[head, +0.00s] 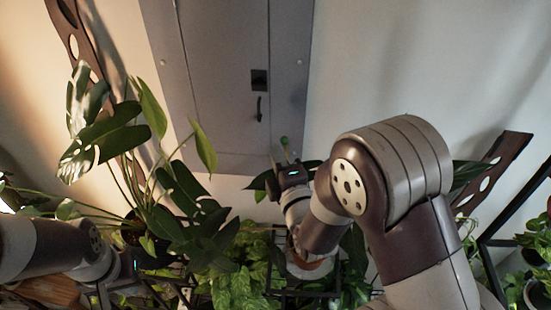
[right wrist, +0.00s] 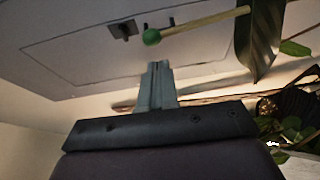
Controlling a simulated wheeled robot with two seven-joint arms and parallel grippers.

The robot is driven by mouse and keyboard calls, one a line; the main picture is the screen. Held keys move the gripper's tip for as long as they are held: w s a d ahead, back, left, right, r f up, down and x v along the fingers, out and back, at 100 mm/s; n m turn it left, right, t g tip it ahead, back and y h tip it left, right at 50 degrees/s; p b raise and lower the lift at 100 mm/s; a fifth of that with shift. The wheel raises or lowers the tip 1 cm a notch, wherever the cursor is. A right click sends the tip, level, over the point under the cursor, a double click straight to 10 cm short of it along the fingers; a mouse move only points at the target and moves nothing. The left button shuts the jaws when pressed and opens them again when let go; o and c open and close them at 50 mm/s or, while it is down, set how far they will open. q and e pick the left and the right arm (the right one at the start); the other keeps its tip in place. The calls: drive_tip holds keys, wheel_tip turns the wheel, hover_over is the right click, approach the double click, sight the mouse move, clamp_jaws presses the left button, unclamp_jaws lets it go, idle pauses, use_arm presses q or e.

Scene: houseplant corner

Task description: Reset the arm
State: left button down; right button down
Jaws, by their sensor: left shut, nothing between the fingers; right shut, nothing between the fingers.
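My right arm reaches up through the middle of the head view. Its gripper (head: 288,172) points away from me towards the grey cabinet. In the right wrist view the two fingers (right wrist: 158,84) are together with nothing between them. A thin stick with a green ball end (right wrist: 152,37) shows beyond the fingertips, apart from them. The green ball also shows in the head view (head: 284,140). My left arm comes in low at the left. Its gripper (head: 136,265) is shut beside the plants, its fingers hard to make out among leaves and dark frames.
A grey cabinet (head: 226,70) with a dark handle is on the back wall. A large-leaved plant (head: 105,135) stands above my left gripper. Leafy plants (head: 240,262) fill the bottom middle. Dark metal frames and a pot (head: 540,296) are at the right. The upper wall area is clear.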

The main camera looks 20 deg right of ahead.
drive_tip(key=s+f+m+g, duration=0.4)
drive_tip(key=f+m+g, duration=0.35)
drive_tip(key=f, duration=0.35)
drive_tip(key=s+d+f+m+g+b, duration=0.2)
drive_tip(key=s+f+m+g+b, duration=0.3)
drive_tip(key=s+m+g+b, duration=0.2)
drive_tip(key=shift+s+m+g, duration=0.95)
drive_tip(key=shift+s+m, duration=0.7)
drive_tip(key=shift+s, duration=0.25)
